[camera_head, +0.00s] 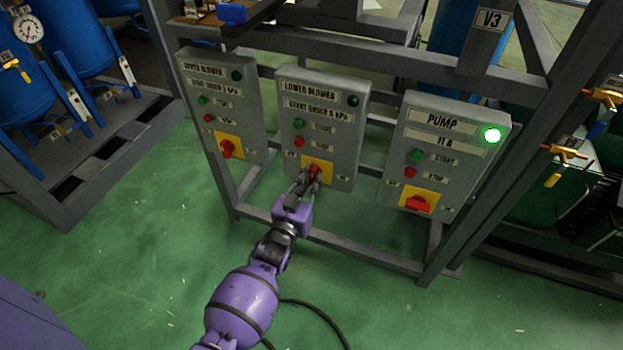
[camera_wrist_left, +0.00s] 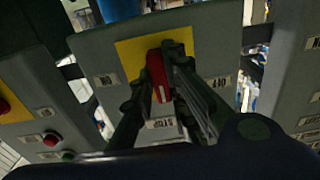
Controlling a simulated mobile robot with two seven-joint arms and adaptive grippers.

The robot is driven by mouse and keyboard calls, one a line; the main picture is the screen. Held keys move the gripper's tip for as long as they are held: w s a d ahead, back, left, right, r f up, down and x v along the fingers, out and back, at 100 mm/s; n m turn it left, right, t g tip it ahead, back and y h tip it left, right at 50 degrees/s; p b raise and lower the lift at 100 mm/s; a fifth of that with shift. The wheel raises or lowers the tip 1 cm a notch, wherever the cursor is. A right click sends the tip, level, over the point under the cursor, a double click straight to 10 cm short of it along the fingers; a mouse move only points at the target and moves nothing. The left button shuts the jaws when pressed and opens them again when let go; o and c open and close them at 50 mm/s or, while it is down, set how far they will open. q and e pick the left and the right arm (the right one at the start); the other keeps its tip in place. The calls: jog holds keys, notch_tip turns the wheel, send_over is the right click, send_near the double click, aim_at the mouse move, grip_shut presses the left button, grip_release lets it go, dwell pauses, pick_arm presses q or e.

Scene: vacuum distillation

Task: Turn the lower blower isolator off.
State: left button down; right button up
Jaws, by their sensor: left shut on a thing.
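The lower blower panel (camera_head: 322,128) is the middle of three grey panels on the frame. Its isolator is a red handle on a yellow plate (camera_head: 325,177) at the bottom of the panel. My left gripper (camera_head: 314,173) reaches it from below and is shut on the red handle, partly hiding it. In the left wrist view the red handle (camera_wrist_left: 157,76) sits between the dark fingers (camera_wrist_left: 165,88), in front of the yellow plate (camera_wrist_left: 130,52). A white mark shows on the handle, and an OFF label (camera_wrist_left: 219,82) lies to the right. My right gripper is not in view.
The upper blower panel (camera_head: 222,105) is to the left and the pump panel (camera_head: 446,150), with a lit green lamp (camera_head: 490,135), to the right. Their red isolators are close by. Blue tanks (camera_head: 70,40) stand at far left. The green floor in front is mostly clear.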

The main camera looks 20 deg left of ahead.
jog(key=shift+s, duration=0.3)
pick_arm(q)
jog(key=c, duration=1.7)
grip_release()
jog(key=shift+s, duration=0.1)
jog(key=shift+s+f, duration=0.1)
jog(key=shift+s, duration=0.3)
jog(key=s, duration=1.1)
jog(key=shift+a, duration=0.15)
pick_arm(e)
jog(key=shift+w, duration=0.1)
